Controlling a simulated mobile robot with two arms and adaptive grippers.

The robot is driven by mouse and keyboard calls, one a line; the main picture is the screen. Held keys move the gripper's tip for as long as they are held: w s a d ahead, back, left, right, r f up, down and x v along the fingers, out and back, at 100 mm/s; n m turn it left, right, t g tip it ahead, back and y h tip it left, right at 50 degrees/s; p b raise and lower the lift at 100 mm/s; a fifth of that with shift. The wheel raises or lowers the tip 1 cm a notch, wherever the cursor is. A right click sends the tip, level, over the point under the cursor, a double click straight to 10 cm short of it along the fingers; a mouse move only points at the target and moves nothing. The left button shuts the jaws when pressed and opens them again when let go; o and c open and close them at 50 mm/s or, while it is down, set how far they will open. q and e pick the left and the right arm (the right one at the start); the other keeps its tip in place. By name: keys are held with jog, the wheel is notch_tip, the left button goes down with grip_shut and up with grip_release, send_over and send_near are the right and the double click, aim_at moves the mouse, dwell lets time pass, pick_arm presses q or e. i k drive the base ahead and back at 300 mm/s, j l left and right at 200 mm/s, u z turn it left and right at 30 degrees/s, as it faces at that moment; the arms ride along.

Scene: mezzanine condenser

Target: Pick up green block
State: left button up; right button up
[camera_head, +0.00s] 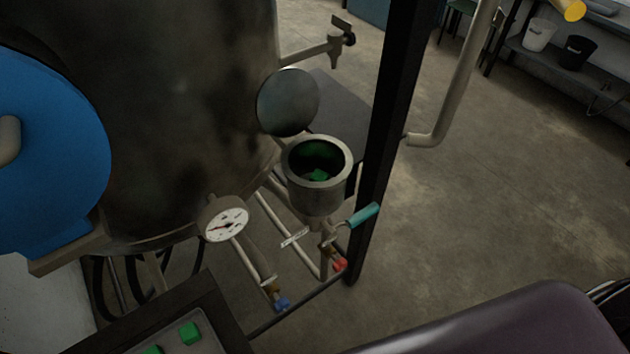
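A green block (189,333) lies on a grey panel or tray (205,346) with a dark raised rim (190,297) at the bottom left. A second green block (152,350) lies beside it, cut off by the picture's bottom edge. Another green piece (318,175) sits inside the open round metal vessel (318,198) near the middle; its full shape is partly lost in shadow. Neither of my grippers shows in the head view.
A large dark tank (150,110) and a blue round cover (50,150) fill the left. A dial gauge (227,225), pipes and a teal-handled valve (362,215) surround the vessel. A black post (388,130) stands right of it. Open floor (490,190) lies at right.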

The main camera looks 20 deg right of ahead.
aim_at(190, 333)
jog(key=k+j+u, duration=0.1)
jog(key=u, duration=0.25)
jog(key=j+u, duration=0.3)
jog(key=k+j+u, duration=0.45)
jog(key=k+j, duration=0.9)
jog(key=j, duration=0.15)
